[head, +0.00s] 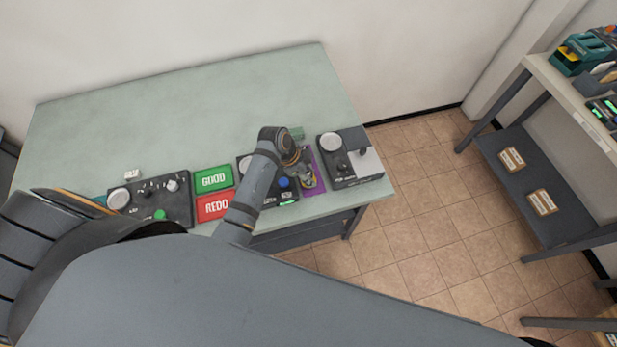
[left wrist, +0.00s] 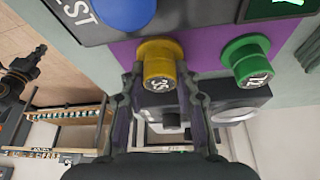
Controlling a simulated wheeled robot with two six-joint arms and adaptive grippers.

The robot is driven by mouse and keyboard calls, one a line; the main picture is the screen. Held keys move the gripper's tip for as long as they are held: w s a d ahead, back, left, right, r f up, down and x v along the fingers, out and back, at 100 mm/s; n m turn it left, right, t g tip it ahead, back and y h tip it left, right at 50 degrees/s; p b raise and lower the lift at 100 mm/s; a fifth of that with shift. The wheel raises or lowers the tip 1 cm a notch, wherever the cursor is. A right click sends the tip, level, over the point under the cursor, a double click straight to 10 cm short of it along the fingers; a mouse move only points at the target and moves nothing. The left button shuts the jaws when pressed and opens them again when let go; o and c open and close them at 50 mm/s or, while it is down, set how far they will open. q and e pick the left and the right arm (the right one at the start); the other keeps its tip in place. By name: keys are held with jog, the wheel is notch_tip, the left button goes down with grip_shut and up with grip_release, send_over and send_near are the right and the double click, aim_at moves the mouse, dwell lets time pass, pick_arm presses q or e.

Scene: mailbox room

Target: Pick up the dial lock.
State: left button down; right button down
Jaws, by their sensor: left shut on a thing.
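In the left wrist view, a short yellow cylinder (left wrist: 160,62) with a number on its end sits between the two fingers of my left gripper (left wrist: 161,82). It looks like a dial lock. The fingers are shut on its sides. It is over or on a purple mat (left wrist: 208,47); I cannot tell whether it touches it. A similar green cylinder (left wrist: 246,60) stands apart, to the right of the fingers. In the head view, my left gripper (head: 305,172) is over the purple mat (head: 319,170) and hides most of what is there. My right gripper is not in view.
The pale green table (head: 180,110) is clear toward the back. A control box (head: 357,168) stands right of the mat, and another (head: 285,196) left of it. Green (head: 213,179) and red (head: 214,207) labelled pads and a third box (head: 178,208) lie farther left. A shelf (head: 540,165) stands at right.

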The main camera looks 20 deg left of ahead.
pick_arm(q)
jog(key=shift+r+b, duration=0.3)
jog(key=shift+r, duration=0.15)
jog(key=s+a+r+b, duration=0.2)
jog(key=s+a+r, duration=0.1)
jog(key=s+r, duration=0.9)
jog(key=shift+s+a, duration=0.4)
jog(key=shift+s, duration=0.3)
